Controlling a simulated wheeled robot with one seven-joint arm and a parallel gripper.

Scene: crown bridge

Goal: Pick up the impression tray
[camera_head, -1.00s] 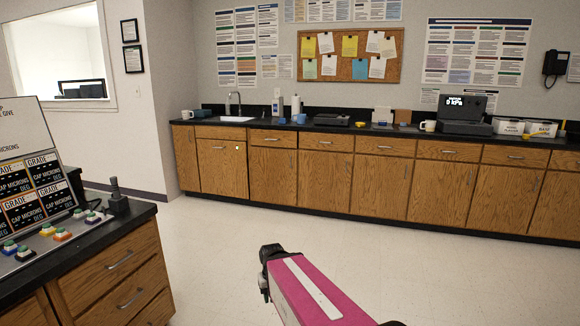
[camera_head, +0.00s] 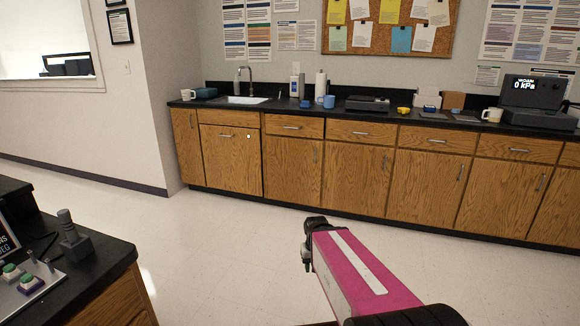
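I cannot make out an impression tray for certain. Small items on the far counter are too small to tell, among them a small blue item (camera_head: 305,103) beside a blue mug (camera_head: 329,101) and a yellow item (camera_head: 403,110). My gripper (camera_head: 308,256) is at the far end of my pink arm, low in the middle of the view, over the open floor. It is well short of the far counter and touches nothing that I can see. Its fingers are dark and mostly hidden by the arm, so its opening does not show.
The far counter (camera_head: 270,105) holds a sink (camera_head: 246,100), a flat grey device (camera_head: 367,103) and a vacuum unit reading 0 kPa (camera_head: 532,97). A nearer black-topped counter (camera_head: 90,272) with a control panel stands at the left. The floor between is clear.

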